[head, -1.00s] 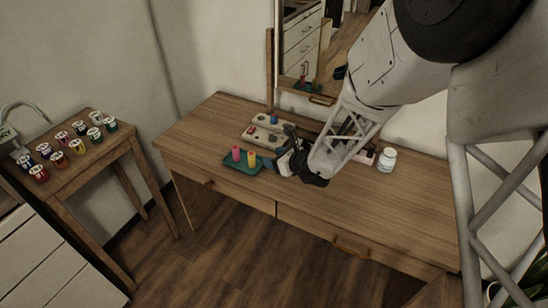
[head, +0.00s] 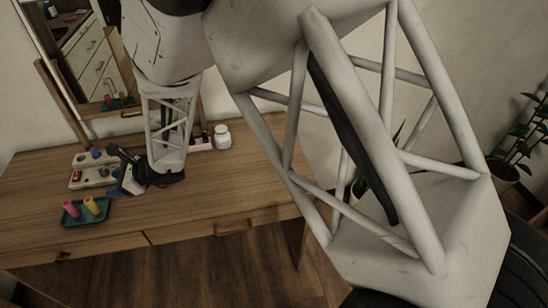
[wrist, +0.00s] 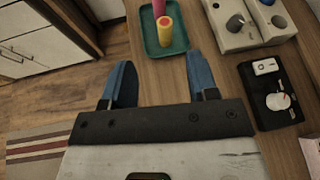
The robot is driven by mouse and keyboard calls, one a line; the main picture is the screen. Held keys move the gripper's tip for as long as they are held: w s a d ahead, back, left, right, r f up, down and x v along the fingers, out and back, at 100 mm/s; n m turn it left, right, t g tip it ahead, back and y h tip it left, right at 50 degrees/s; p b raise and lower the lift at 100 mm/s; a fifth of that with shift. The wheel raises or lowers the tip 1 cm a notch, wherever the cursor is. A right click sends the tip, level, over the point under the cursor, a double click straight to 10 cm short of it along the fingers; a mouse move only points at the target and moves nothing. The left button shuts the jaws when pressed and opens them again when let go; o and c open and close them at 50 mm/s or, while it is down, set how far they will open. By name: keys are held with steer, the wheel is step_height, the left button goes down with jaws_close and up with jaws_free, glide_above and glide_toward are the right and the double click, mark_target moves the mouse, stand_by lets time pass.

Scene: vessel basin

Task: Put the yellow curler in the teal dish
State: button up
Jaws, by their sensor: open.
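The teal dish (head: 82,222) sits near the front left of the wooden desk; it also shows in the wrist view (wrist: 149,43). The yellow curler (head: 92,205) stands upright inside it, seen in the wrist view (wrist: 166,34) toward the dish's near right part. A pink curler (head: 70,209) stands in the same dish beside it, partly cut off in the wrist view (wrist: 159,8). My gripper (wrist: 160,60) is open and empty, its two blue fingers apart, just off the dish and not touching the yellow curler. In the head view my gripper (head: 123,183) is right of and behind the dish.
A pale control panel with knobs (wrist: 232,38) stands right of the dish, and a black box with a white dial (wrist: 275,100) is closer to me. A white jar (head: 222,137) stands farther right on the desk. A mirror (head: 110,75) rises at the back. The desk's front right is clear.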

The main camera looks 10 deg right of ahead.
steer(key=s+d+r+n+g+h, duration=0.15)
steer(key=s+d+r+n, duration=0.3)
steer(key=d+r, duration=0.45)
steer(key=s+d+r+n+g+h, duration=0.1)
steer(key=s+d+r+n+h, duration=0.15)
steer(key=d+r+n, duration=0.55)
steer(key=s+d+r+n+t+h, duration=0.1)
steer(key=s+d+n+h, duration=0.1)
steer(key=s+d, duration=0.4)
steer(key=s+d+r+n+h, duration=0.2)
steer(key=s+d+h, duration=0.2)
steer(key=d, duration=1.1)
steer(key=s+d+r+n+t+h, duration=0.1)
steer(key=s+d+r+n+h, duration=0.1)
steer(key=s+d, duration=0.6)
steer(key=d+h, duration=0.1)
steer(key=d, duration=0.2)
steer(key=shift+s+d+r+t, duration=0.15)
steer(key=shift+s+r+t, duration=0.1)
steer(key=shift+s+t, duration=0.15)
